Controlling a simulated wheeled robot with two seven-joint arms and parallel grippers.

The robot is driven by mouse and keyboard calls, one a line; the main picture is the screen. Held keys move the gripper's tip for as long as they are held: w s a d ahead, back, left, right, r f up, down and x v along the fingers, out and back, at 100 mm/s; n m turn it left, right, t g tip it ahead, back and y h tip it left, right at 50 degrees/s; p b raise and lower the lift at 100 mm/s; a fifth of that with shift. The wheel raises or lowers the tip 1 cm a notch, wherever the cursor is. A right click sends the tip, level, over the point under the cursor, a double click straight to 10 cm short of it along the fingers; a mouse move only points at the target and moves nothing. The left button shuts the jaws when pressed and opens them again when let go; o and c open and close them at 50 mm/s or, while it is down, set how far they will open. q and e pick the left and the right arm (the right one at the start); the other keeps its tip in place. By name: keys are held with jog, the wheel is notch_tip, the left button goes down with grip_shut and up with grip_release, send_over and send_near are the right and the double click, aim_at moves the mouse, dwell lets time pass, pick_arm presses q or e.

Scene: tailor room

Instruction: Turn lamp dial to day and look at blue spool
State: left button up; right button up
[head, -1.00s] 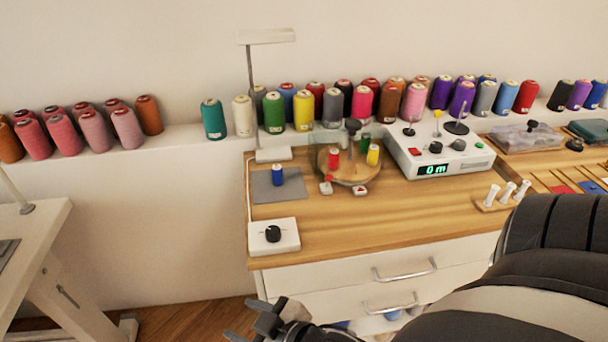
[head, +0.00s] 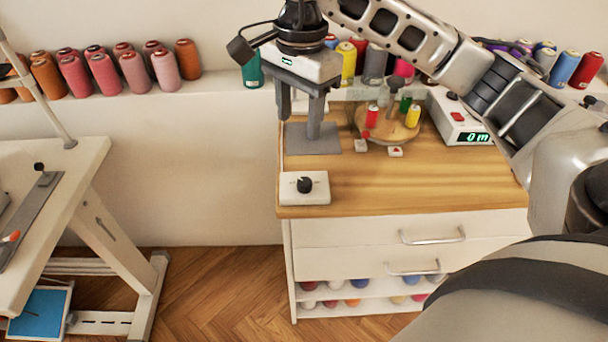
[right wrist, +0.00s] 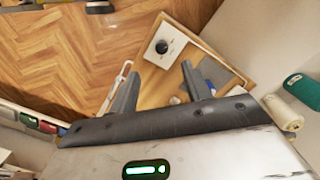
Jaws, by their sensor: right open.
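The lamp dial, a white box with a black knob (head: 304,185), sits at the front left corner of the wooden tabletop. It also shows in the right wrist view, as a knob on a white box (right wrist: 162,46). My right gripper (head: 299,127) is open and empty, pointing down above the grey mat, behind the dial in the head view. In the right wrist view its two fingers (right wrist: 160,70) stand apart. The blue spool is hidden behind my gripper in the head view; the lamp is hidden there too. My left gripper is not in view.
A round wooden stand (head: 392,130) with red, green and yellow spools is right of the mat (head: 325,147). A white control box (head: 459,127) with a green display stands further right. Thread cones line the back ledge. The tabletop right of the dial is clear.

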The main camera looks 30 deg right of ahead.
aim_at(304, 182)
jog(key=shift+h, duration=0.3)
jog(key=f, duration=1)
jog(key=d+f, duration=0.1)
jog(key=f, duration=0.4)
jog(key=shift+w+f, duration=0.1)
jog(key=shift+f, duration=0.05)
jog(key=c, duration=1)
